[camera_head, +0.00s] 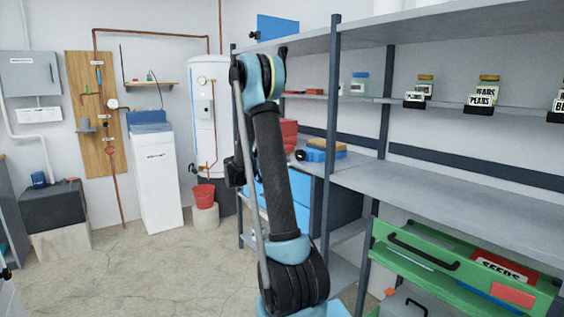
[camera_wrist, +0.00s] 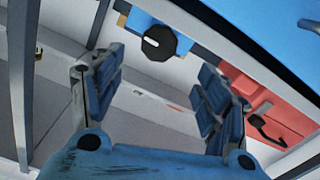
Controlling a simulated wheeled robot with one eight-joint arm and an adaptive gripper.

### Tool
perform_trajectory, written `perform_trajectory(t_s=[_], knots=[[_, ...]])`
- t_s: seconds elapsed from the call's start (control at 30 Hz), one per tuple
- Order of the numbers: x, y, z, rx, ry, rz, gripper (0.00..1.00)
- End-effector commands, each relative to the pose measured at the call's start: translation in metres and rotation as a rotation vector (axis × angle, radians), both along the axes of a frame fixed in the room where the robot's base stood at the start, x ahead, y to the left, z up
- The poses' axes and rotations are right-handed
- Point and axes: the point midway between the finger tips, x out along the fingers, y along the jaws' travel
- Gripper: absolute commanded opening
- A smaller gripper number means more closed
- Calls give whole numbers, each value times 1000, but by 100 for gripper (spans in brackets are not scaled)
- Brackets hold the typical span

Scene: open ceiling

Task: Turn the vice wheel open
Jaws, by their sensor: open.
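The vice is a blue body with an orange-brown top (camera_head: 326,146) on the middle shelf in the head view. Its black wheel (camera_head: 300,155) faces left. In the wrist view the black, many-sided wheel (camera_wrist: 160,44) bears a white mark and sits in front of the blue vice body (camera_wrist: 139,22), at the top centre. My gripper (camera_wrist: 160,75) is open and empty, with its blue-padded fingers spread wide. The wheel lies beyond the fingertips, roughly in line with the gap, and looks apart from them.
A red container (camera_wrist: 270,105) with a dark handle lies beyond the right finger in the wrist view. Shelf posts (camera_head: 328,130) and shelf boards (camera_head: 440,185) close in around the vice. A green open drawer (camera_head: 415,257) juts out at lower right. The floor (camera_head: 150,275) at left is clear.

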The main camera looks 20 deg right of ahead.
Motion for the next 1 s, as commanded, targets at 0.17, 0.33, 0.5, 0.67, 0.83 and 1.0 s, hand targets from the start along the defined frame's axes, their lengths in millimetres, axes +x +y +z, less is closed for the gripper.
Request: perform_trajectory(t_s=[0.17, 0.33, 0.5, 0.67, 0.83, 1.0], knots=[[0, 0, 0, 0, 0, 0, 68], [-3, 11, 0, 20, -55, 3, 68], [-15, 39, 1, 77, -211, 2, 68], [-19, 47, 1, 103, -284, -1, 68], [-14, 29, 1, 103, -286, -4, 68], [-4, 2, 2, 103, -285, -4, 68]])
